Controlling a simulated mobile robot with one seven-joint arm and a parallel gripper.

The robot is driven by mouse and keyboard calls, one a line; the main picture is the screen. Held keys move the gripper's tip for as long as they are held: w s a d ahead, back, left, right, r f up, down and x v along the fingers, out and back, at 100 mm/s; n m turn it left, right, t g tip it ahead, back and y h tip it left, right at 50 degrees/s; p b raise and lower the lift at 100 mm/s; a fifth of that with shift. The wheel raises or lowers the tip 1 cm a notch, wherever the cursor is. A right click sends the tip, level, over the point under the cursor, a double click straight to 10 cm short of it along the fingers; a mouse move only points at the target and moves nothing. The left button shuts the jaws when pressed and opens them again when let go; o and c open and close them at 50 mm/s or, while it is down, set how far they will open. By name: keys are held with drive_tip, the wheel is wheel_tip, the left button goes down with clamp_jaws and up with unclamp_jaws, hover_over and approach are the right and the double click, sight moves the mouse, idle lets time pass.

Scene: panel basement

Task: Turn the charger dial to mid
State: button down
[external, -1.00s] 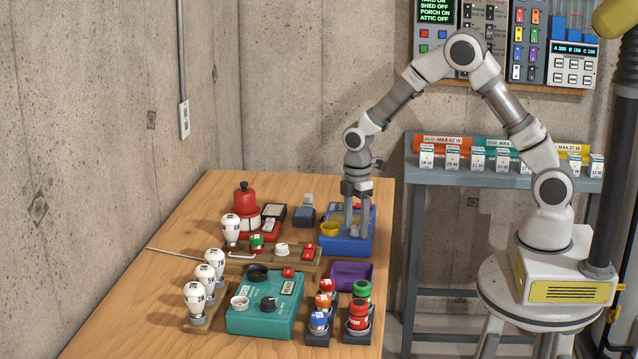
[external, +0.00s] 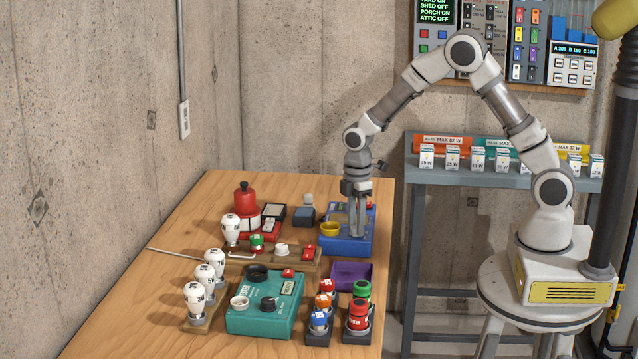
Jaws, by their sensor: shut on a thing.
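A blue box (external: 338,246), which looks like the charger, stands at the right rear of the wooden table. It carries a yellow round cup (external: 330,229) at its front left. My gripper (external: 357,231) points straight down over the box, right of the yellow cup. Its fingers are closed together low at the box top, around a small grey dial that they now mostly hide. The dial's pointer and any marks around it are too small or hidden to read.
A teal box (external: 262,318) with dark and white knobs stands at the front. Several white bulbs (external: 198,294) stand left of it. Coloured jars (external: 358,315) and a purple tray (external: 351,275) are at the right front. The table's left front is clear.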

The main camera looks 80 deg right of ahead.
drive_tip(key=m, duration=0.5)
drive_tip(key=shift+b, duration=0.3)
drive_tip(key=m, duration=0.4)
drive_tip(key=shift+m, duration=0.3)
drive_tip(key=shift+d, duration=0.1)
drive_tip(key=c, duration=0.5)
unclamp_jaws()
drive_tip(key=shift+r, duration=0.15)
wheel_tip(320, 180, up, 17)
drive_tip(key=shift+p, duration=0.35)
